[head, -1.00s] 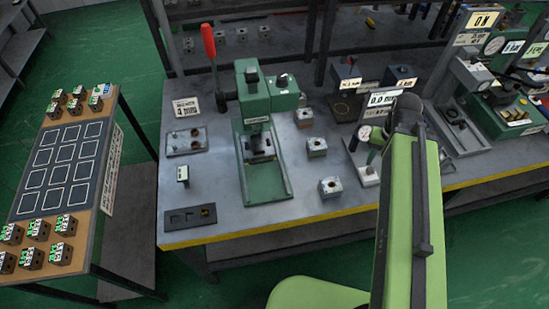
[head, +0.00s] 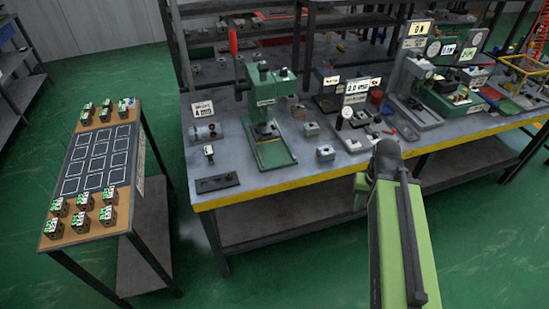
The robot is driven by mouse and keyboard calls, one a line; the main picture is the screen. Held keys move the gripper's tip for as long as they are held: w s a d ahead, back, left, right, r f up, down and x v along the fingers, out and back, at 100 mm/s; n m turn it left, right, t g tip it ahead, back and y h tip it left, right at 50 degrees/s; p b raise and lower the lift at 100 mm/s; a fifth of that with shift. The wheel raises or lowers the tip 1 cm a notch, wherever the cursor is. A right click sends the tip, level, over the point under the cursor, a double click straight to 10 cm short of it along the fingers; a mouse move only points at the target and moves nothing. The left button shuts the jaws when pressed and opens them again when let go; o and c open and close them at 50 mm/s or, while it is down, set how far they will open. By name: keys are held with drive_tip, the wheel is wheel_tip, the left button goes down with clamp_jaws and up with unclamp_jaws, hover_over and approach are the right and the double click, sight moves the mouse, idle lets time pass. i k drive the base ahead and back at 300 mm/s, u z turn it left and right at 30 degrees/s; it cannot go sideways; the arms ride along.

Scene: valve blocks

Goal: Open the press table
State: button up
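The press is a green machine (head: 270,90) with a red lever (head: 233,42) standing upright on its left side. Its green base plate (head: 274,156) rests on the grey workbench (head: 243,185), left of the picture's middle. A small dark part sits on the base under the ram; its details are too small to tell. My green arm (head: 400,240) reaches in from the lower right, its dark joint (head: 386,158) showing in front of the bench edge. My gripper's fingers do not show, and nothing of mine visibly touches the press.
Several grey blocks, one at the front (head: 325,153), stand right of the press. Gauges and a second green machine (head: 450,92) are farther right. A separate table (head: 85,235) at left holds several small blocks and a dark grid board. Green floor between the tables is clear.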

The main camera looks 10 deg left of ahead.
sight(264, 132)
drive_tip(key=z, duration=0.3)
drive_tip(key=k, duration=0.15)
drive_tip(key=u, duration=1.05)
drive_tip(key=i, duration=1.5)
drive_tip(key=z, duration=0.1)
drive_tip(key=k, duration=0.5)
drive_tip(key=u, duration=0.65)
drive_tip(key=k, duration=0.45)
drive_tip(key=u, duration=0.35)
